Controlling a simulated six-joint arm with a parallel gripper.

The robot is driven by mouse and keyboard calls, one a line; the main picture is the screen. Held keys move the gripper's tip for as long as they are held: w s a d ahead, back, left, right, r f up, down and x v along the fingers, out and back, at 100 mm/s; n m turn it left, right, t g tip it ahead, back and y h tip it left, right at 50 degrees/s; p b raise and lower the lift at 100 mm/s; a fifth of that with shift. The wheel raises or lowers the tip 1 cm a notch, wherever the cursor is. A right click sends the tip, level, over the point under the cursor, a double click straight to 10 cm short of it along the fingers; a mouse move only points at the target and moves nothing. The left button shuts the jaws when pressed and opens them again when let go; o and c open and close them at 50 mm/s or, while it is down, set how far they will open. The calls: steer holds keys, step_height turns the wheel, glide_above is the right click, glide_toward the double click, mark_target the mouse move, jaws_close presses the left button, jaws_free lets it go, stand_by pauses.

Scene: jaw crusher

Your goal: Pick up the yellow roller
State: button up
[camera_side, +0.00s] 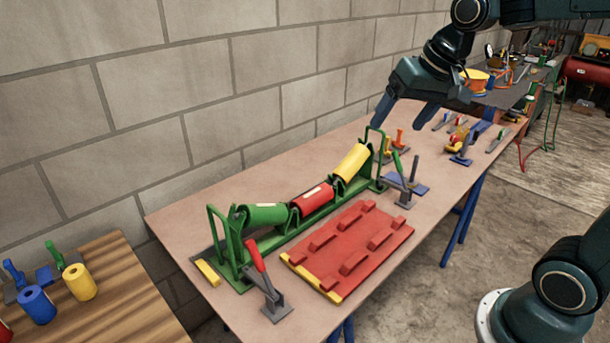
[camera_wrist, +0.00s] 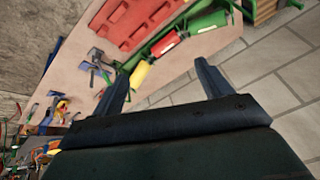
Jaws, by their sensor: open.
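The yellow roller (camera_side: 352,162) sits tilted in the upper right end of the green frame (camera_side: 283,230), beside a red roller (camera_side: 312,198) and a green roller (camera_side: 263,214). In the wrist view the yellow roller (camera_wrist: 140,75) lies beyond my fingers, nearer the left one. My gripper (camera_side: 402,117) is open and empty, above and to the right of the yellow roller in the side view. In the wrist view my gripper's two fingers (camera_wrist: 162,82) are spread wide, with nothing between them.
A red ribbed plate (camera_side: 348,248) lies in front of the frame. Toggle clamps stand at the frame's front left (camera_side: 268,290) and right (camera_side: 404,186). The block wall (camera_side: 220,110) rises close behind the table. Small tools (camera_side: 462,140) lie toward the table's far end.

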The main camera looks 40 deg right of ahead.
steer(key=w+d+f+m, duration=0.25)
steer(key=w+d, duration=0.25)
steer(key=w, duration=0.3)
steer(key=m+y, duration=0.1)
steer(key=m, duration=0.7)
glide_above(351, 164)
steer(key=s+d, duration=0.3)
step_height(351, 164, down, 15)
steer(key=shift+s+d+r+g, duration=0.1)
steer(key=shift+s+d+g, duration=0.1)
steer(key=shift+g, duration=0.1)
steer(key=shift+w, duration=0.1)
steer(key=shift+x, duration=4.25)
steer(key=shift+s+x, duration=0.15)
steer(key=shift+x, duration=1.15)
steer(key=shift+s+x, duration=0.1)
steer(key=shift+x, duration=1.2)
